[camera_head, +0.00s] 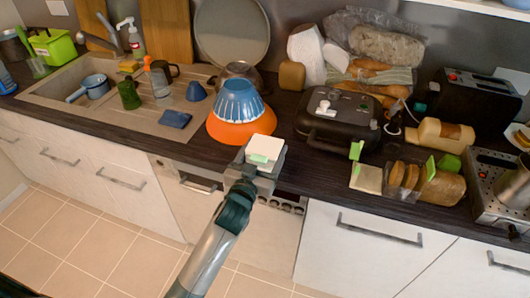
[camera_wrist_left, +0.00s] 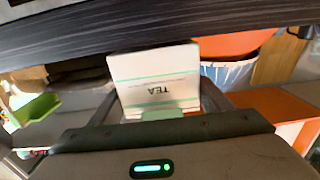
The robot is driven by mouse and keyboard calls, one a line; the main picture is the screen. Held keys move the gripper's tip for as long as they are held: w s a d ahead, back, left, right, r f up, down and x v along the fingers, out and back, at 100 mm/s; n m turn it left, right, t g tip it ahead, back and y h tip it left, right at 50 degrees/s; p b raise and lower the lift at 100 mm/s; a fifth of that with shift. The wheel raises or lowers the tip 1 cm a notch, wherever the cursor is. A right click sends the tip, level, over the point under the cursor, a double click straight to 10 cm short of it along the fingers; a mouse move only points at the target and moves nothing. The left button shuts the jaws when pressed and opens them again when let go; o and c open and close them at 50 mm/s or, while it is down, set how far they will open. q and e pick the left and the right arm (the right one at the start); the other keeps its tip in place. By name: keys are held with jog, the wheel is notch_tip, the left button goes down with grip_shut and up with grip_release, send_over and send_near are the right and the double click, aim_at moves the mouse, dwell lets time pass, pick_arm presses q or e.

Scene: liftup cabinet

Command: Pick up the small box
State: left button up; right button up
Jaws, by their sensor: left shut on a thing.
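The small box (camera_head: 268,146) is white with a green patch, at the counter's front edge in the head view. In the left wrist view the box (camera_wrist_left: 150,72) shows upside-down "TEA" lettering and a green stripe. I cannot tell whether the box touches the counter. My right gripper is not in view.
An orange bowl (camera_head: 240,127) with a blue bowl (camera_head: 238,100) on it stands just behind the box. A black grill (camera_head: 338,118) is to the right, with sliced bread (camera_head: 440,188) further right. A sink (camera_head: 90,88) lies left. Drawer fronts (camera_head: 370,250) are below.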

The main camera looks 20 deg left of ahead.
aim_at(265, 145)
pick_arm(q)
jog(key=shift+r, duration=0.5)
notch_tip(265, 145, up, 2)
jog(key=shift+r+b, duration=0.25)
jog(key=shift+b, duration=0.1)
jog(key=s+r, duration=0.1)
jog(key=s+d+r, duration=0.1)
jog(key=s, duration=0.1)
jog(key=s+r+b, duration=0.1)
jog(key=s, duration=0.1)
jog(key=shift+s+d+r, duration=0.2)
jog(key=shift+d, duration=0.15)
jog(key=s+d+r, duration=0.1)
jog(key=s+r, duration=0.2)
jog(key=s, duration=0.2)
jog(key=shift+s+d+r, duration=0.35)
jog(key=shift+s, duration=0.05)
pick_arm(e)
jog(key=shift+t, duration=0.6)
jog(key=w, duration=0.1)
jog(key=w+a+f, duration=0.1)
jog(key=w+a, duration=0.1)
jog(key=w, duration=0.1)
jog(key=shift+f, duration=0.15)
pick_arm(q)
jog(key=shift+w+a, duration=0.1)
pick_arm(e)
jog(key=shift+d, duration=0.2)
